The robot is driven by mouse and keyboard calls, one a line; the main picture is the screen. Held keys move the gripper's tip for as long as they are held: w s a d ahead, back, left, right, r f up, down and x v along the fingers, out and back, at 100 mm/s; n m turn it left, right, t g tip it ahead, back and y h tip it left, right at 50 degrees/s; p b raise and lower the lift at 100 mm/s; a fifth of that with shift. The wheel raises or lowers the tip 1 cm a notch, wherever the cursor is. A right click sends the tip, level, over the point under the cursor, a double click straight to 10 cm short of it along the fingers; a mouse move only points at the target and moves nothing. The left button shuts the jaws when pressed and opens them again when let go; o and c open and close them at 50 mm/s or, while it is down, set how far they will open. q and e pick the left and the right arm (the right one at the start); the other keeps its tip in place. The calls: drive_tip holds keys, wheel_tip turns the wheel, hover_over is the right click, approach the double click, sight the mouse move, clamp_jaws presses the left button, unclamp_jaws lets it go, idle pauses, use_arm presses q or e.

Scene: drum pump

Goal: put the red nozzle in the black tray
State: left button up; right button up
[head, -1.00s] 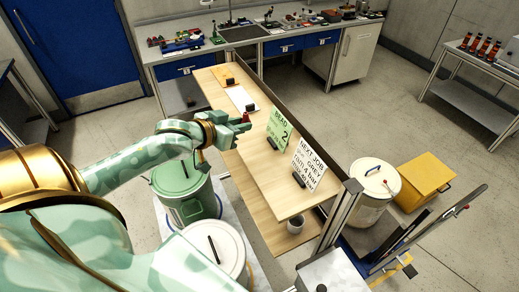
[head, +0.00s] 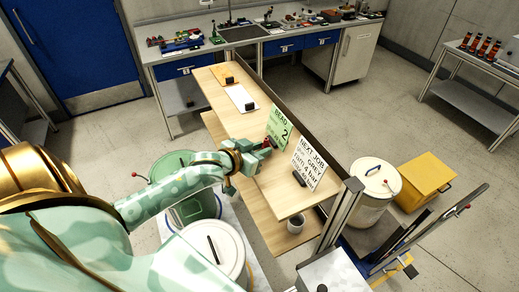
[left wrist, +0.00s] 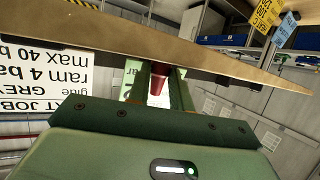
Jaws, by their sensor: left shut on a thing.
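My left gripper (head: 262,150) is over the wooden shelf board (head: 258,192), beside the green card (head: 277,125). It is shut on the red nozzle (head: 268,144), of which only a small part shows. In the left wrist view the red nozzle (left wrist: 158,84) stands between the two green fingers (left wrist: 159,92), with the board's edge close by. I cannot tell whether the nozzle touches the board. I cannot make out the black tray for certain; a dark flat surface (head: 372,236) lies at lower right. My right gripper is not in view.
A white "NEXT JOB" card (head: 308,164) stands on the board to the right of my gripper. A green drum (head: 178,175) and a white-lidded drum (head: 214,246) stand left of the board. A cream drum (head: 368,200) and yellow box (head: 426,178) stand to the right.

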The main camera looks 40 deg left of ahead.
use_arm(q)
drive_tip(key=o, duration=0.9)
